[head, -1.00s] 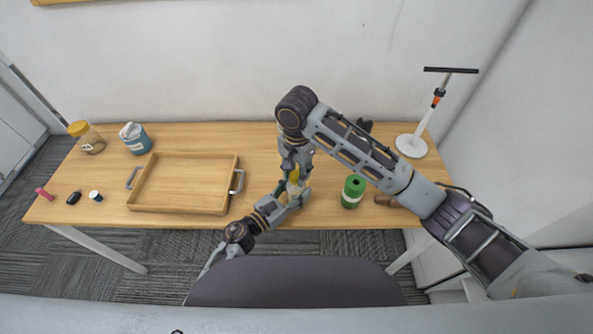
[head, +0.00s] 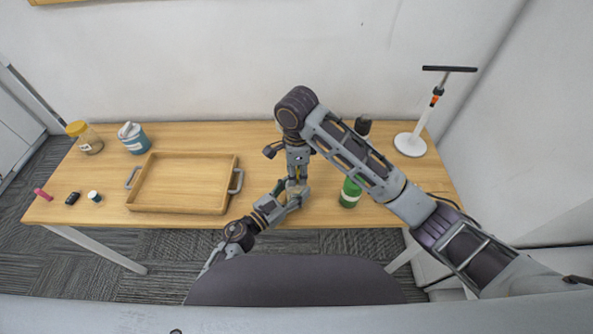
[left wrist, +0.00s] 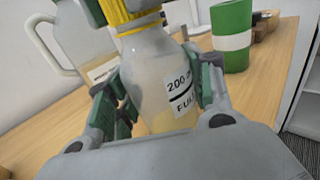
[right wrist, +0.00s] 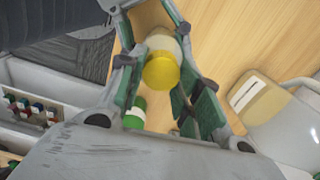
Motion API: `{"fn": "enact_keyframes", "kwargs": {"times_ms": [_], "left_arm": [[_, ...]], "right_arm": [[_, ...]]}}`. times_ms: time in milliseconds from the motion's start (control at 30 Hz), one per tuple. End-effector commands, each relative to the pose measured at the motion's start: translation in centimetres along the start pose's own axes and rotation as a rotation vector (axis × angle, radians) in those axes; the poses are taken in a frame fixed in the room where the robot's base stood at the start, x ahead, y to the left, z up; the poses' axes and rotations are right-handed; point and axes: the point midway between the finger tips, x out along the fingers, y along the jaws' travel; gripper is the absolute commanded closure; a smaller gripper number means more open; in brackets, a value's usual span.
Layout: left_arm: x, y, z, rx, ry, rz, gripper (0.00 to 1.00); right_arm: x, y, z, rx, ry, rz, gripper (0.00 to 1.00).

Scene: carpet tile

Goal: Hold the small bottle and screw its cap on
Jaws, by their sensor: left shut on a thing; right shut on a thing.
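The small bottle (left wrist: 160,78) is clear, with a white label reading 200 and FULL and pale yellow contents at the bottom. It stands roughly upright between the fingers of my left gripper (left wrist: 165,100), which is shut on its body. The ribbed yellow cap (left wrist: 128,15) is at the bottle's mouth; I cannot tell how far it is threaded. My right gripper (right wrist: 160,85) is above, its fingers shut on the cap (right wrist: 161,70). In the head view both grippers meet over the table's front middle, and my left gripper (head: 292,192) mostly hides the bottle.
A wooden tray (head: 222,206) lies to the left. A green container with a white band (head: 350,192) stands close on the right, partly behind my right arm. A translucent jug (left wrist: 88,40) stands near the bottle.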

Motion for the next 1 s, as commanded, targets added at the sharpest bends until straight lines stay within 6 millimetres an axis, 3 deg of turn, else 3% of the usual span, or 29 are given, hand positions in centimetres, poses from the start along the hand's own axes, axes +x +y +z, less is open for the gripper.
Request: {"fn": "enact_keyframes", "kwargs": {"times_ms": [500, 933, 1000], "left_arm": [[-0.03, -0.09, -0.12, 0.0, 0.002, -0.001, 1.0], [-0.03, -0.09, -0.12, 0.0, 0.002, -0.002, 1.0], [-0.03, -0.09, -0.12, 0.0, 0.002, -0.002, 1.0]], "right_arm": [[-0.05, 0.09, 0.06, 0.402, -0.002, -0.002, 0.74], [-0.05, 0.1, 0.05, 0.462, -0.002, -0.002, 0.74], [-0.04, 0.1, 0.05, 0.461, -0.002, -0.002, 0.59]]}}
